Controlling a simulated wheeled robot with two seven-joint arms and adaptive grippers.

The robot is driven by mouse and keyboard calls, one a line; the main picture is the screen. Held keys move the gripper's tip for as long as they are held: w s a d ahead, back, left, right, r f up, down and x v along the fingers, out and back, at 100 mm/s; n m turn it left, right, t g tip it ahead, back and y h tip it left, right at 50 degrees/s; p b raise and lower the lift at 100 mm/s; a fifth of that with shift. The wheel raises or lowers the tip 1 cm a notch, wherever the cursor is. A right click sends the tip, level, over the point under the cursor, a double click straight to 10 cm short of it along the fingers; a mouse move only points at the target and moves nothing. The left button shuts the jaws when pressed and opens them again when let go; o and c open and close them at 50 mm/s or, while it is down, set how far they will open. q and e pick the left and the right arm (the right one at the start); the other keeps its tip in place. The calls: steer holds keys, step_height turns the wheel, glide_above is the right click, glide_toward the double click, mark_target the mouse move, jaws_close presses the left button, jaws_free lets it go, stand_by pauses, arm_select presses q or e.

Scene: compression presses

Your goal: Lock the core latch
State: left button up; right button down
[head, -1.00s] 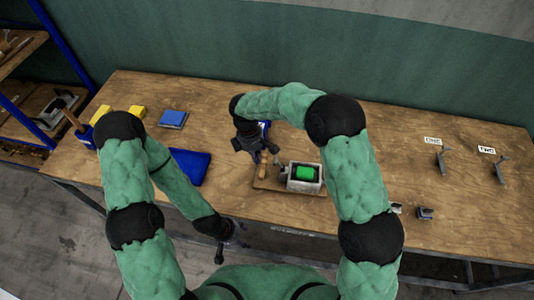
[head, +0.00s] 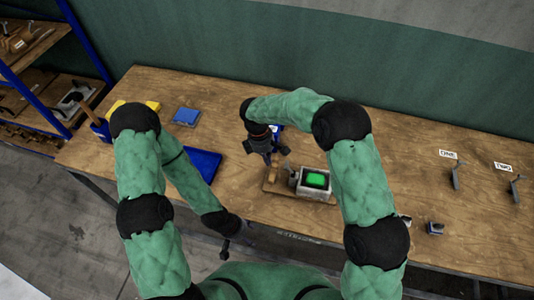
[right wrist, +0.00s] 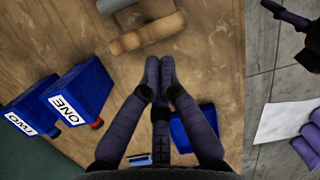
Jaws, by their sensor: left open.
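The press is a grey box (head: 307,193) with a bright green block (head: 315,180) inside, on a small wooden baseboard (head: 280,188). A light wooden handle (right wrist: 147,34) lies beside a grey part in the right wrist view. I cannot make out which part is the core latch. My right gripper (head: 272,160) is just left of the box, above the baseboard's left end. In the right wrist view its fingertips (right wrist: 160,72) are together with nothing between them, apart from the handle in the picture. My left gripper (head: 238,243) is open and empty, low at the table's front edge.
A blue tray (head: 203,165) lies left of the press. Blue bins labelled ONE (right wrist: 77,92) and TWO (right wrist: 28,108) show in the right wrist view. Yellow blocks and a blue-topped box (head: 186,116) stand farther left. Two grey stands (head: 455,177) are at right.

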mark_target(271, 174)
steer(key=x, duration=0.5)
steer(key=shift+f, duration=0.1)
steer(key=shift+w+d+r+p, duration=0.1)
steer(key=shift+d+r, duration=0.2)
steer(key=shift+d, duration=0.25)
steer(key=shift+d+r+p, duration=0.15)
steer(key=shift+d+r, duration=0.2)
steer(key=shift+d, duration=0.25)
steer(key=shift+d+r+p, duration=0.1)
steer(key=shift+d+r, duration=0.2)
steer(key=shift+d, duration=0.25)
steer(key=shift+d, duration=0.1)
steer(key=shift+d+r+y, duration=0.15)
steer(key=shift+y, duration=0.25)
